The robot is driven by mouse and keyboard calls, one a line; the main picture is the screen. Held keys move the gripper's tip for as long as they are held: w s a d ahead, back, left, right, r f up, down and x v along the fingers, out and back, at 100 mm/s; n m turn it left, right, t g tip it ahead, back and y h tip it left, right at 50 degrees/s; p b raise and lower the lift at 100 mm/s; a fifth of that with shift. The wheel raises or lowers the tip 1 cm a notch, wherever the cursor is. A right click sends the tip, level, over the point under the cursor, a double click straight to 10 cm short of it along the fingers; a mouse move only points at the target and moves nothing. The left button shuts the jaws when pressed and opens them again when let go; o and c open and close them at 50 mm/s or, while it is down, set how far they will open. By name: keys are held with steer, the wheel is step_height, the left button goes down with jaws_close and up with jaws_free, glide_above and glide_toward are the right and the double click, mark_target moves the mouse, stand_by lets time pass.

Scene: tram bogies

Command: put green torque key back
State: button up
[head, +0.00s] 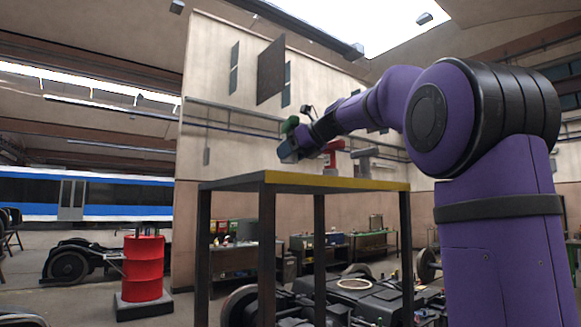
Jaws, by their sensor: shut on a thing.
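My gripper (298,140) is at the end of the purple arm, above the left part of a tall table (235,182). It is shut on the green torque key (290,125), whose green top shows above the gripper. A blue-grey block (287,152) shows just below the gripper; I cannot tell whether it belongs to the key. A red torque key (333,154) and a grey one (364,160) stand upright on the table to the right of my gripper. The gripper hides most of the green key.
The table has a yellow front strip (345,184) and dark legs; its top is seen almost edge-on. A red drum (143,268) stands at the left. Dark bogie parts (345,297) lie on the floor behind and below the table. Workbenches (235,258) line the back wall.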

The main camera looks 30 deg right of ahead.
mark_target(296, 162)
steer(key=shift+w+f, duration=0.1)
steer(key=shift+f, duration=1.65)
steer(key=shift+f, duration=0.1)
steer(key=o, duration=1.3)
steer(key=v, duration=1.2)
